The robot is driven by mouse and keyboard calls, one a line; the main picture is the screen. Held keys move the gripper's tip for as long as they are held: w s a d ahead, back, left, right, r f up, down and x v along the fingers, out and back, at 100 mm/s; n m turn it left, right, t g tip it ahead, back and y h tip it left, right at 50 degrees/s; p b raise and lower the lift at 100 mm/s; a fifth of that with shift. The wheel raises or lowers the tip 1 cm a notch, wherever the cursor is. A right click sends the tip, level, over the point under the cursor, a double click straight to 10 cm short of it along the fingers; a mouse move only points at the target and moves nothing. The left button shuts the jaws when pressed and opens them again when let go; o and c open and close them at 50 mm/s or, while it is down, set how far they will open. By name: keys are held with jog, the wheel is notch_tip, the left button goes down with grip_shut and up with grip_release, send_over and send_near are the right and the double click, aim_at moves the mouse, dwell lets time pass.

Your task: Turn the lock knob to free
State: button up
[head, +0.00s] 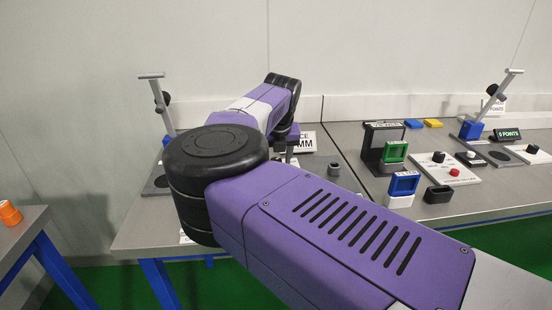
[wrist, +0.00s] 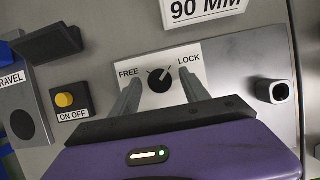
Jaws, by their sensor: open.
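The black lock knob (wrist: 160,80) sits on a white label plate (wrist: 200,62) with "FREE" at its left and "LOCK" at its right. Its light pointer mark is tilted to the upper right, toward "LOCK". My gripper (wrist: 160,92) is open in the wrist view, with one grey finger on each side of the knob and gaps between them and the knob. Whether the fingertips are down at the knob's height I cannot tell. In the head view my arm hides the knob and most of the gripper.
Left of the knob are a yellow button (wrist: 65,99) marked "ON OFF" and a dark angled block (wrist: 47,44). A dark hollow socket (wrist: 272,91) stands at the right. In the head view, a green-framed block (head: 394,152) and a blue-framed block (head: 404,184) stand on the right-hand bench.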

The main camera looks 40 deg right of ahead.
grip_shut()
jog(key=shift+n, duration=0.4)
jog(key=n+y+b, duration=0.1)
jog(key=n, duration=0.2)
jog(key=shift+d+f+n+t+y+b, duration=0.1)
jog(key=shift+d+n+t+y+b, duration=0.1)
jog(key=shift+n+t+y+b, duration=0.2)
jog(key=n+y, duration=0.1)
jog(key=n, duration=0.1)
jog(key=n+b, duration=0.1)
jog(key=n, duration=0.1)
jog(key=shift+d+n+y, duration=0.15)
jog(key=shift+n+y, duration=0.15)
jog(key=shift+y, duration=0.1)
jog(key=n, duration=0.2)
jog(key=n+y+p, duration=0.1)
jog(key=n, duration=0.1)
jog(key=shift+r+n+g+y, duration=0.2)
jog(key=shift+n+g+y, duration=0.1)
jog(key=shift+g, duration=0.1)
jog(key=shift+w+d+n+g+y+p, duration=0.1)
jog(key=shift+n+g+y+p, duration=0.3)
jog(key=shift+n, duration=0.55)
jog(key=shift+n+g+y+p, duration=0.1)
jog(key=shift+n+y+p, duration=0.1)
jog(key=shift+n+p, duration=0.6)
jog(key=shift+f+n, duration=0.1)
jog(key=shift+n, duration=0.35)
